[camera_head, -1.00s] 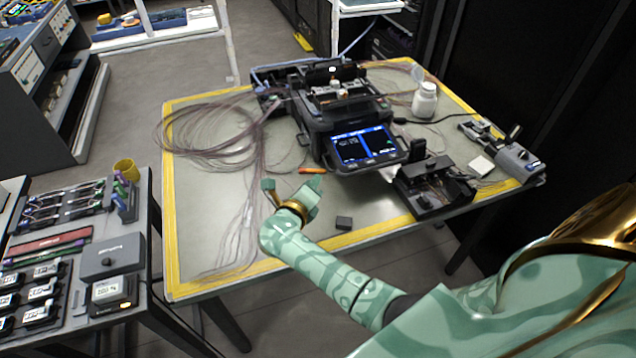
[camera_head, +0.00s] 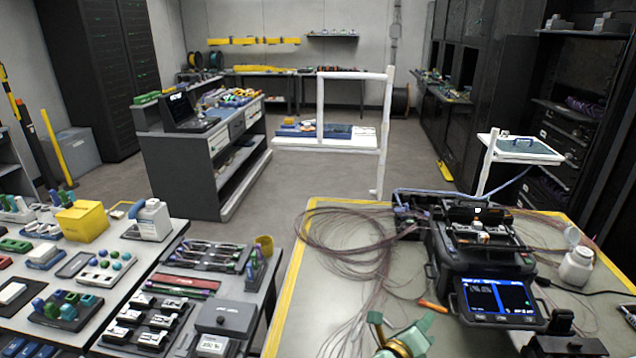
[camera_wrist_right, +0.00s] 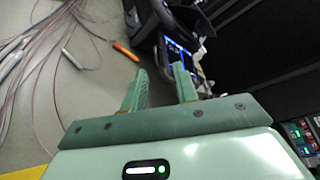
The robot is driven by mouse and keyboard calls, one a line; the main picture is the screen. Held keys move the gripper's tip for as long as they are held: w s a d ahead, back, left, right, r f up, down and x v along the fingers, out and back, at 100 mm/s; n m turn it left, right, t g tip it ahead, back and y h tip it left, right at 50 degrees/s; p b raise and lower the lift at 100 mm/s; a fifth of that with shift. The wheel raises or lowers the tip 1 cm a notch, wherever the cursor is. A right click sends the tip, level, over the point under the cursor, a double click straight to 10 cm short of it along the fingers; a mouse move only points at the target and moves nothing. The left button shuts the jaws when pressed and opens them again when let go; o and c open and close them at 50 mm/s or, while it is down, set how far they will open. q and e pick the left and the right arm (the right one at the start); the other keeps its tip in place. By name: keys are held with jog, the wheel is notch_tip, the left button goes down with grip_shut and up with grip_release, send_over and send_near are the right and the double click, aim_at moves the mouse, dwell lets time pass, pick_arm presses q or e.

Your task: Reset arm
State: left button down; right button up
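My right gripper (camera_head: 401,326) is at the bottom edge of the head view, over the near part of the yellow-edged worktable (camera_head: 296,262). In the right wrist view, the two green fingers of this gripper (camera_wrist_right: 160,78) stand apart with nothing between them. The fusion splicer (camera_head: 470,245), black with a lit blue screen, stands on the table ahead and to the right of the gripper. An orange-handled tool (camera_head: 432,305) lies on the table just beyond the gripper; it also shows in the right wrist view (camera_wrist_right: 126,50). My left gripper is not in view.
Loose fibre coils (camera_head: 345,245) spread over the table left of the splicer. A white bottle (camera_head: 576,267) stands to its right. A side bench with trays and a yellow box (camera_head: 82,221) is at the left. Open floor lies between the bench and far shelves.

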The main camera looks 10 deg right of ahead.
jog(key=s+a+r+n+t+y, duration=0.2)
jog(key=a+r+n+t+y, duration=0.4)
jog(key=n, duration=0.5)
jog(key=s+a+r+n+t+y, duration=0.1)
jog(key=a+r+n+t+y, duration=0.2)
jog(key=a+n+y, duration=0.55)
jog(key=s+f+n+g+y, duration=0.35)
jog(key=s+n+g, duration=0.2)
jog(key=n, duration=0.75)
jog(key=s+d+f+n+g+h, duration=0.3)
jog(key=s+d+n+g+h, duration=0.65)
jog(key=s+d, duration=0.8)
jog(key=s+a+f+m+g+y, duration=0.1)
jog(key=s+a+f, duration=0.15)
jog(key=f, duration=1.05)
jog(key=s+a+f+m+y, duration=0.1)
jog(key=s+a+f, duration=0.15)
jog(key=f, duration=1.15)
jog(key=s+f+m+g, duration=0.1)
jog(key=s+f, duration=0.6)
jog(key=s, duration=0.2)
jog(key=s+f+m+g+y, duration=0.1)
jog(key=s+f+m+g, duration=0.1)
jog(key=s+f, duration=0.5)
jog(key=s, duration=0.3)
jog(key=shift+f, duration=0.35)
